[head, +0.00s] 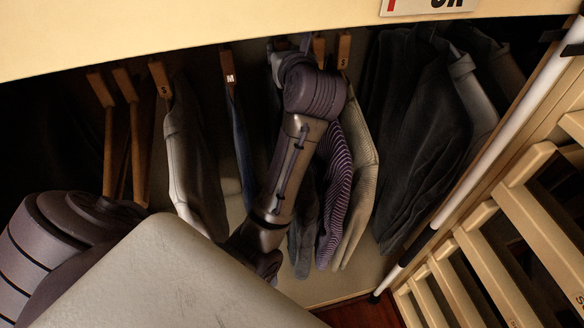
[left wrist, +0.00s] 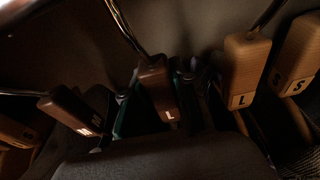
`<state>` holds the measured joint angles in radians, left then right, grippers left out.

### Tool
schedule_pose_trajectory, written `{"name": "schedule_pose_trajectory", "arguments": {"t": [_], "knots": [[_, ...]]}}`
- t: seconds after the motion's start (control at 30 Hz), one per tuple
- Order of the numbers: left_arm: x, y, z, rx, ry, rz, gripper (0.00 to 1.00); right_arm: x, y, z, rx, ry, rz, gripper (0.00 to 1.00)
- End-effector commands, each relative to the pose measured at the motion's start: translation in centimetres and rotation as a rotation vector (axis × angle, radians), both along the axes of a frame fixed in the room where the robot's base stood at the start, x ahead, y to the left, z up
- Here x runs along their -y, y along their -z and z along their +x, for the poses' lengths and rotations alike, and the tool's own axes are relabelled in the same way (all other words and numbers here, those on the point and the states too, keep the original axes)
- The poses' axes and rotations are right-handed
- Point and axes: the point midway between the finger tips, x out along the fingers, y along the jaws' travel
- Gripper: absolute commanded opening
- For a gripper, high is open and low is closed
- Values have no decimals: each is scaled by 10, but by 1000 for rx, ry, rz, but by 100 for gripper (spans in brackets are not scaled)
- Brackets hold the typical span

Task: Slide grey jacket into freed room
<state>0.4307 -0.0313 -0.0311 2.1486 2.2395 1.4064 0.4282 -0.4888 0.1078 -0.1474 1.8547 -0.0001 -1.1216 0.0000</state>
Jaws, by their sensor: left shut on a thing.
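My left gripper (head: 285,48) is raised at the rail, partly hidden behind its own wrist. In the left wrist view its fingers (left wrist: 158,95) are shut on a dark brown hanger (left wrist: 155,80) marked L. A dark grey-blue garment (head: 303,245), which may be the grey jacket, hangs just right of my forearm. The arm covers much of it, so I cannot tell for sure that it is on the held hanger. A purple striped garment (head: 336,175) and a cream knit one (head: 358,190) hang close on its right. My right gripper is out of view.
On the left, a blue garment (head: 242,145) hangs from an M hanger (head: 229,72), and a pale grey garment (head: 190,165) hangs farther left. Two wooden hangers (head: 122,100) look bare. Dark garments (head: 410,130) crowd the right. A white pole (head: 490,135) and wooden slats (head: 540,200) bound that side.

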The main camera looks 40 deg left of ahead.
Motion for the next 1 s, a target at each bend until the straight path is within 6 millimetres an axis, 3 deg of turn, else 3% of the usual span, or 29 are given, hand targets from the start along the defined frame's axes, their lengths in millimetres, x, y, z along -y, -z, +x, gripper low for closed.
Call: {"name": "schedule_pose_trajectory", "arguments": {"t": [0.5, 0.83, 0.87, 1.0], "knots": [[-17, -2, -20, 6, -1, 0, 0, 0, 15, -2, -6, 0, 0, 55], [-19, -2, -22, 5, -2, 2, 0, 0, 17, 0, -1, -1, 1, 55], [-19, -2, -22, 5, -2, 2, 28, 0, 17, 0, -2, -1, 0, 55], [-19, -2, -22, 5, -1, 1, 51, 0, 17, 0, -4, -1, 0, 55]]}}
